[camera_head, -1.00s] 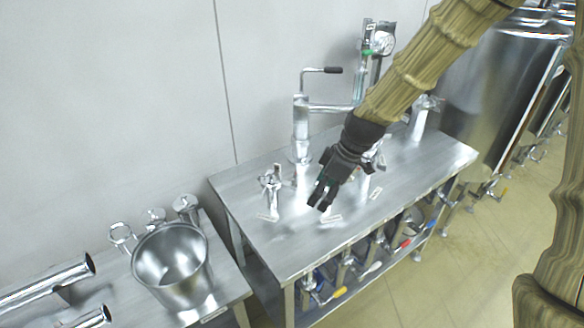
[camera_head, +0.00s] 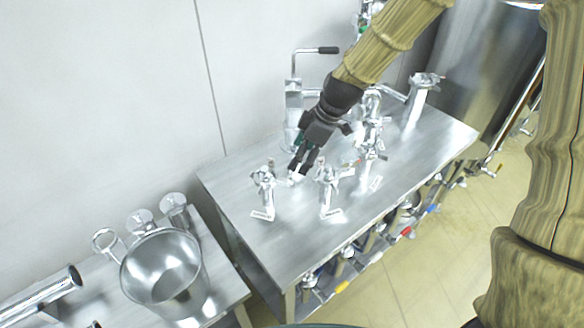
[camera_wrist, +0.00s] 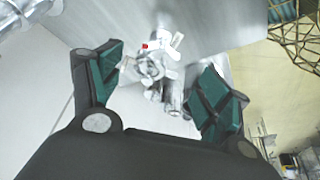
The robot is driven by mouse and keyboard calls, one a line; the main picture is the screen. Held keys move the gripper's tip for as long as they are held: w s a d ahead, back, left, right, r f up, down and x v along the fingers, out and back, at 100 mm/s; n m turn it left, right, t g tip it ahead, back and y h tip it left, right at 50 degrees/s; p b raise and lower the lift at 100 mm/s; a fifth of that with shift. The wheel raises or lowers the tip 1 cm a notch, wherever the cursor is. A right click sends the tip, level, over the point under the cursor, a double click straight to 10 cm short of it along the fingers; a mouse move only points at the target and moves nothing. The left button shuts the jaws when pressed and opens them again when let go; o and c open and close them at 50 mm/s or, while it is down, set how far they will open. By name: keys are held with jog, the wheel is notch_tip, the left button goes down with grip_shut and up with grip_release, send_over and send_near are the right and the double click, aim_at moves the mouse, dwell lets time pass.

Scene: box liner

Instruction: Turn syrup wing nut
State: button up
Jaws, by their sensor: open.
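My gripper (camera_head: 303,165) is over the steel table, pointing down toward the fittings. Its jaws are open and empty, and they also show in the wrist view (camera_wrist: 158,95). A shiny fitting with a winged nut (camera_wrist: 152,68) and a small red dot lies between and beyond the fingers in the wrist view; no finger visibly touches it. In the head view one steel fitting (camera_head: 264,186) stands left of my fingertips and another (camera_head: 327,185) stands to the right. I cannot tell which one is the syrup fitting; no label is readable.
The steel table (camera_head: 285,240) carries further fittings, one at the right back (camera_head: 420,95). A tall pipe with a black handle (camera_head: 294,95) stands behind my gripper. A steel bucket (camera_head: 160,265) sits on a lower bench at left. Valves with coloured handles hang under the table's front.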

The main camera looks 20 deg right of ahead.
aim_at(291, 173)
jog(key=shift+p+x, duration=1.2)
jog(key=shift+x, duration=2.5)
jog(key=shift+s, duration=0.1)
jog(key=shift+c, duration=0.2)
jog(key=c, duration=1)
